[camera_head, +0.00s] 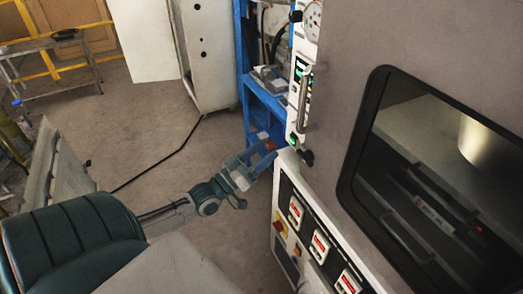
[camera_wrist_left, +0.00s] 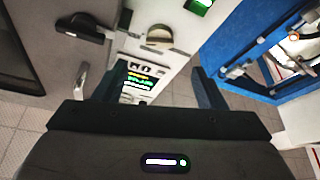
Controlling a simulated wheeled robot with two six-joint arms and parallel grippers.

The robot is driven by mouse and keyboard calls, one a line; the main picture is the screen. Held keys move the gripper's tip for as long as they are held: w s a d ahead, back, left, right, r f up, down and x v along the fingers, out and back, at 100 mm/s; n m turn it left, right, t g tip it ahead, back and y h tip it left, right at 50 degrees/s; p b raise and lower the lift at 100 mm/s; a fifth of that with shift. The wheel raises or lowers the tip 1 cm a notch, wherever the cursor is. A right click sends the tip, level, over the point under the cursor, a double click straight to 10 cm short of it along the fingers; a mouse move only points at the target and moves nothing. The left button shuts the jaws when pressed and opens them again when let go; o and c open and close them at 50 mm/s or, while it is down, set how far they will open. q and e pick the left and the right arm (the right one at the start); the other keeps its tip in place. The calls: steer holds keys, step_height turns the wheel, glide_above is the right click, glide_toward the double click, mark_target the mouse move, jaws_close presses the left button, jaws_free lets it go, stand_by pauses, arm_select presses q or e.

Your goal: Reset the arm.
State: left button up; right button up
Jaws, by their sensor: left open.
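My left arm (camera_head: 165,210) comes in from the left of the head view and reaches toward the machine's front. My left gripper (camera_head: 262,160) is near the upper corner of the white control panel (camera_head: 312,232). Its two fingers are apart with nothing between them. In the wrist view the open fingers (camera_wrist_left: 160,86) stand on both sides of a strip of lit displays (camera_wrist_left: 137,83) seen behind them. I cannot tell the exact gap to the machine. My right gripper is not in view.
The large grey machine (camera_head: 345,65) with a dark-framed window (camera_head: 358,150) fills the right side. A black latch (camera_wrist_left: 85,28) and a round knob (camera_wrist_left: 160,37) show in the wrist view. A blue frame (camera_head: 243,60) stands behind. The floor (camera_head: 150,130) at left centre is mostly clear, with a black cable.

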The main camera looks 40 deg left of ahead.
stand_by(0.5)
arm_select(q)
steer(key=a+f+g+y, duration=0.2)
steer(key=f+y, duration=0.1)
steer(key=f, duration=0.8)
steer(key=a+f+g+y, duration=0.2)
steer(key=a+f+g, duration=0.1)
steer(key=f, duration=0.7)
steer(key=s+f+g+y+p, duration=0.1)
steer(key=s+f+g, duration=0.25)
steer(key=f, duration=0.55)
steer(key=s+f+g+y, duration=0.1)
steer(key=s+f+g, duration=0.1)
steer(key=s+f, duration=0.5)
steer(key=s+d+f+g, duration=0.4)
steer(key=s+d+f, duration=0.2)
steer(key=s+f, duration=0.5)
steer(key=s+d+f+m+g+p, duration=0.1)
steer(key=s+d+f+g, duration=0.4)
steer(key=s+f, duration=0.7)
steer(key=shift+s+d+f+m, duration=0.15)
steer(key=shift+d+f+m, duration=0.15)
steer(key=shift+d, duration=0.5)
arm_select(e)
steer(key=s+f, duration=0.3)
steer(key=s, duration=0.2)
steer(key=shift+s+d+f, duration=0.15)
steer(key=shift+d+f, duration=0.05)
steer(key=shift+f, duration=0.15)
